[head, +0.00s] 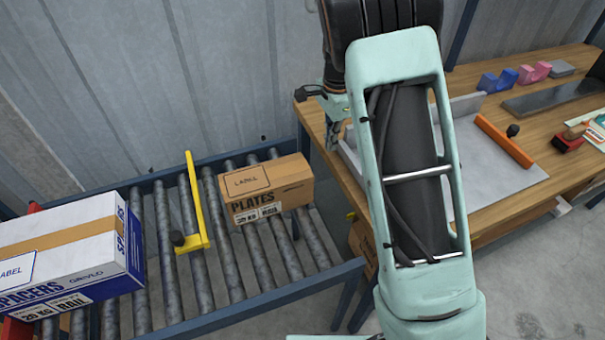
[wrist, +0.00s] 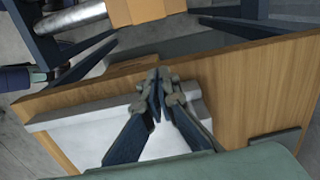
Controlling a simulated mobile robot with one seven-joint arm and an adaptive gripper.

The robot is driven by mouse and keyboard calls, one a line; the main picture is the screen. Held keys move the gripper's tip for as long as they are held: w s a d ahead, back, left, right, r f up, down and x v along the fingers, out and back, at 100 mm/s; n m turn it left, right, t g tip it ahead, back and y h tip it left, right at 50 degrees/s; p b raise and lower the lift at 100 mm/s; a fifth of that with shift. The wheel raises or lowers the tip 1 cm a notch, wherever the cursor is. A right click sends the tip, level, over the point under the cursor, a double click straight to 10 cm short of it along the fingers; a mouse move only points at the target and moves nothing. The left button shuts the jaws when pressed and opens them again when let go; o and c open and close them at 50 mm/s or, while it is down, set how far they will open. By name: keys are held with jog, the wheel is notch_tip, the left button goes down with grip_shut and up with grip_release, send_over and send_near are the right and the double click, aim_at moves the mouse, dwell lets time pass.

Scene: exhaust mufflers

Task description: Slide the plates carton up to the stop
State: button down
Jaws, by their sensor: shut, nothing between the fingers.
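The brown plates carton (head: 266,189) lies on the roller conveyor (head: 303,318), to the right of the yellow stop (head: 195,208). A gap of about one roller shows between the carton's left end and the stop. My gripper (head: 340,135) is over the left edge of the wooden bench, to the right of the carton and apart from it. In the wrist view my gripper (wrist: 157,78) has its fingertips together with nothing between them. A brown carton (wrist: 150,10) shows at the top of the wrist view, partly cut off.
A white and blue spacers carton (head: 65,255) stands on the conveyor left of the stop. The wooden bench (head: 480,190) carries a grey board, an orange bar (head: 505,141) and several small items. A grey wall runs behind the conveyor.

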aim_at(291, 181)
jog(key=s+a+f, duration=0.2)
jog(key=a+f, duration=0.2)
jog(key=f, duration=0.7)
jog(key=shift+a, duration=0.25)
jog(key=shift+a, duration=0.1)
jog(key=s+a, duration=0.1)
jog(key=a, duration=0.3)
jog(key=s+a+p, duration=0.1)
jog(key=a, duration=0.1)
jog(key=shift+s+a, duration=0.1)
jog(key=shift+s, duration=0.25)
jog(key=shift+f, duration=0.1)
